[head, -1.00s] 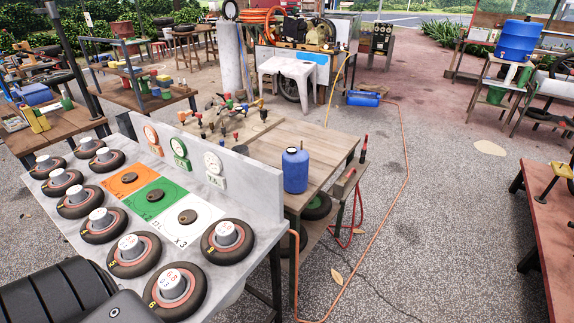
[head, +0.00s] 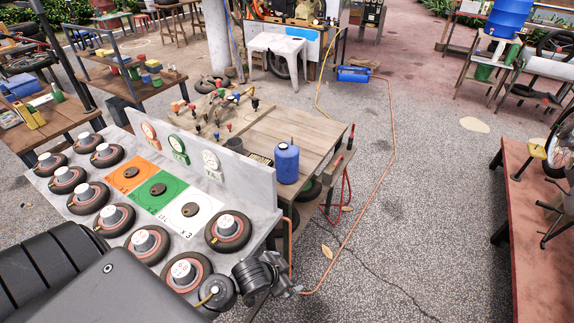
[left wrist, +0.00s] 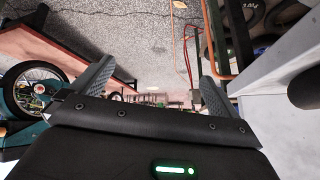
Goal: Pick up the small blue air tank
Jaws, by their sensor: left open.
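The small blue air tank (head: 286,163) stands upright on the right front part of the wooden table, behind the grey panel's right end. It has a dark top. My left gripper (head: 287,290) is at the lower middle of the head view, off the right front corner of the grey tyre counter, nearer to me than the tank and apart from it. In the left wrist view its two fingers (left wrist: 155,88) are spread with nothing between them. I cannot make out the tank in that view. My right gripper is not in view.
The grey counter (head: 55,183) with several small tyres and a raised back panel (head: 240,178) stands between me and the wooden table (head: 308,131). An orange hose (head: 393,120) runs over the gravel.

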